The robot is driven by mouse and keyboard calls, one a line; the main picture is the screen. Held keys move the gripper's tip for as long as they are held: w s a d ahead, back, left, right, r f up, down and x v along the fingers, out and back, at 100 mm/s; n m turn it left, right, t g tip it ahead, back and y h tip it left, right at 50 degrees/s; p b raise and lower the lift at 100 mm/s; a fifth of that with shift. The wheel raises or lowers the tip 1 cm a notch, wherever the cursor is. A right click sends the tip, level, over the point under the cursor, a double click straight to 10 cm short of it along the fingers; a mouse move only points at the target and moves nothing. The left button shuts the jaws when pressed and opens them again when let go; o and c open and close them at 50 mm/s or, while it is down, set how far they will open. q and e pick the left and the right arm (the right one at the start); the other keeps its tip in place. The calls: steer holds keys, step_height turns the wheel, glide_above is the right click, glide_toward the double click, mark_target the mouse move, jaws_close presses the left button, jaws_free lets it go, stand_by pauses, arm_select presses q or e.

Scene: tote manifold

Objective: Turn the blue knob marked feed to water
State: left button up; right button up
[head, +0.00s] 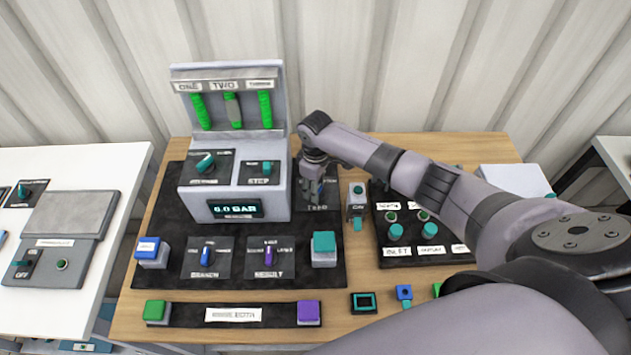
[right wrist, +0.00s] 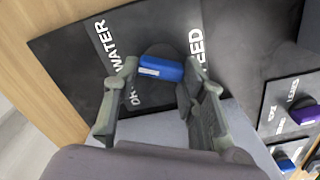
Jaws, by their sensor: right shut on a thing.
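The blue knob (right wrist: 162,66) sits on a dark plate marked FEED (right wrist: 197,48). It lies between the two fingertips of my right gripper (right wrist: 163,72), which is shut on it. A white mark on the knob points to the left in the right wrist view, towards the side with the words WATER (right wrist: 118,47) and one starting with DR. I cannot tell exactly which word it lines up with. In the head view my right gripper (head: 314,190) reaches down beside the grey console, and hides most of the knob. My left gripper is not in view.
The grey console (head: 237,178) with a display stands just left of my right gripper. A small switch block (head: 357,205) and a panel with teal knobs (head: 420,255) lie to the right. Blue and purple knobs (head: 207,255) sit in front on the dark mat.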

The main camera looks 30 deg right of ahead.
steer(key=shift+m+p, duration=0.35)
steer(key=shift+m, duration=0.25)
steer(key=o, duration=1.2)
steer(key=shift+c, duration=0.2)
step_height(320, 180, up, 12)
stand_by(0.3)
